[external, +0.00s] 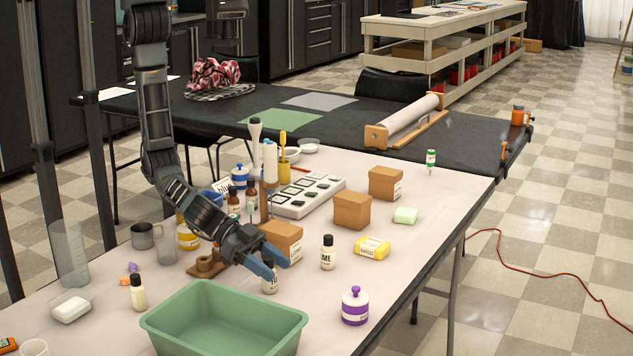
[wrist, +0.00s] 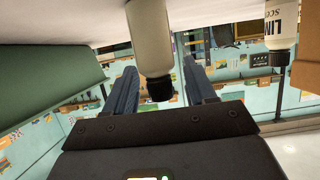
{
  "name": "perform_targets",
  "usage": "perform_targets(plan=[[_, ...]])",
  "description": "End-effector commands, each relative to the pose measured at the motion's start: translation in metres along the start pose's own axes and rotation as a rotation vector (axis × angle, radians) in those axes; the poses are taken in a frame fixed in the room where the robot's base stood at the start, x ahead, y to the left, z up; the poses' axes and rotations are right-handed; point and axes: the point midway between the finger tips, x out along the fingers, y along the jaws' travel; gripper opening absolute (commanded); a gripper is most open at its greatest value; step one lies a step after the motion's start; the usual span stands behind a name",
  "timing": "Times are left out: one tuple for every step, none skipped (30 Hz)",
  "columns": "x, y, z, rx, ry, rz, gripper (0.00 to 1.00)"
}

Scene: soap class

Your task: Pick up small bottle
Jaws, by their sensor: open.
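My gripper (external: 279,263) is open above the table, with its blue fingers on either side of a small white bottle (external: 270,284) with a dark cap. In the wrist view the picture is upside down; the bottle (wrist: 150,38) hangs from the top with its black cap between the two fingers (wrist: 163,83). Gaps show on both sides of the cap. The gripper hides the bottle's top in the external view. A similar labelled bottle (external: 328,254) stands to the right and shows in the wrist view (wrist: 282,20). Another small bottle (external: 138,294) stands at left.
A green tub (external: 225,340) stands just in front of the bottle. Cardboard boxes (external: 351,211) stand behind. A yellow soap pack (external: 372,247) and a purple-lidded jar (external: 355,307) are to the right. Free table lies at the right front.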

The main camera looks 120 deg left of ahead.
Motion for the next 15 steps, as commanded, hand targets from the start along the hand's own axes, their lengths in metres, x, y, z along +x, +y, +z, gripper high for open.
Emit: perform_targets(plan=[[0.0048, -0.0003, -0.0007, 0.000, 0.000, -0.001, 0.55], [0.0069, -0.0004, -0.0005, 0.000, 0.000, -0.001, 0.55], [0.0090, -0.0005, -0.0006, -0.001, 0.000, -0.001, 0.55], [0.0102, -0.0005, -0.0005, -0.001, 0.000, -0.001, 0.55], [0.0110, -0.0005, -0.0004, -0.001, 0.000, -0.001, 0.55], [0.0116, -0.0005, -0.0001, -0.001, 0.000, 0.000, 0.55], [0.0118, -0.0005, 0.0001, -0.001, 0.000, 0.000, 0.55], [0.0119, -0.0005, 0.0001, -0.001, 0.000, 0.000, 0.55], [0.0118, -0.0005, 0.0002, -0.001, 0.000, 0.000, 0.55], [0.0117, -0.0004, 0.0002, -0.001, 0.000, 0.000, 0.55], [0.0117, -0.0004, 0.0002, -0.001, 0.000, 0.000, 0.55], [0.0117, -0.0004, 0.0001, -0.001, 0.000, 0.000, 0.55], [0.0116, -0.0004, 0.0001, -0.001, 0.000, 0.000, 0.53], [0.0116, -0.0004, 0.0001, -0.001, 0.000, 0.000, 0.50], [0.0115, -0.0003, 0.0002, -0.001, 0.000, 0.000, 0.47]])
